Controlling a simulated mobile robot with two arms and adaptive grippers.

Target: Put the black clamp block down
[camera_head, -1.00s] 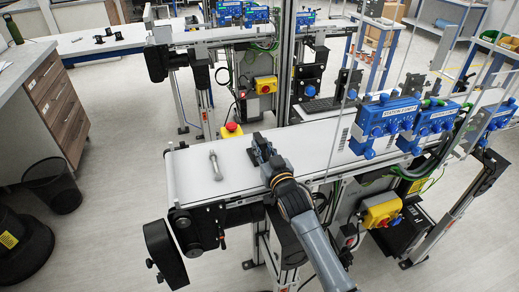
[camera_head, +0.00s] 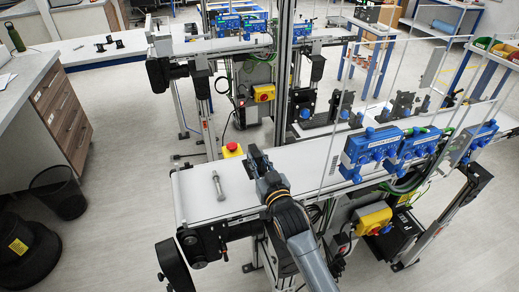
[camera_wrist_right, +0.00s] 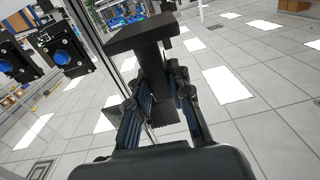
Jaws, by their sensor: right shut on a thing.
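The black clamp block (camera_wrist_right: 142,36) is in my right gripper (camera_wrist_right: 160,105), whose two fingers are closed on it in the right wrist view. The block has a wide flat top and a narrower body below. In the head view my right gripper (camera_head: 264,174) is over the near white conveyor belt (camera_head: 300,157), coming from the lower right. The block (camera_head: 256,157) is small and dark there, hard to separate from the fingers. I cannot tell whether it touches the belt. My left gripper is not in view.
A grey bolt-like part (camera_head: 219,187) lies on the belt left of my right gripper. A red emergency button (camera_head: 232,147) stands at the belt's far edge. Blue station units (camera_head: 370,150) and clear panels are to the right. Bare belt surrounds the bolt.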

